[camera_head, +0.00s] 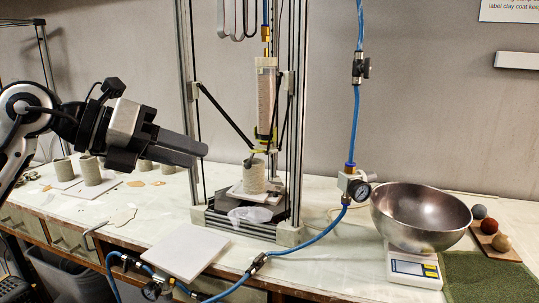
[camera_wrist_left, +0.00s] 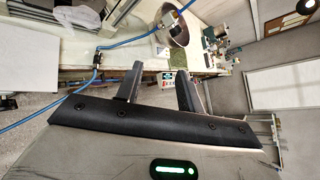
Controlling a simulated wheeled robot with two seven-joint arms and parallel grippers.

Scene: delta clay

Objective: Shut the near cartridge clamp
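The clear cartridge (camera_head: 266,95) stands upright inside the delta printer's frame (camera_head: 187,100). Small yellow-green parts (camera_head: 262,137) show at its lower end, above a grey clay cylinder (camera_head: 254,177). I cannot tell which part is the near clamp, or whether it is open or shut. My left gripper (camera_head: 198,154) is left of the printer, pointing right, with its tips close to the left upright and apart from the cartridge. In the left wrist view its two black fingers (camera_wrist_left: 158,72) are spread with nothing between them. My right gripper is not in view.
A pale square board (camera_head: 186,251) lies at the bench front. A blue hose (camera_head: 325,232) with a gauge (camera_head: 359,190) crosses right of the printer. A steel bowl (camera_head: 421,215) sits on a scale (camera_head: 413,268). Clay cups (camera_head: 90,171) stand at the left.

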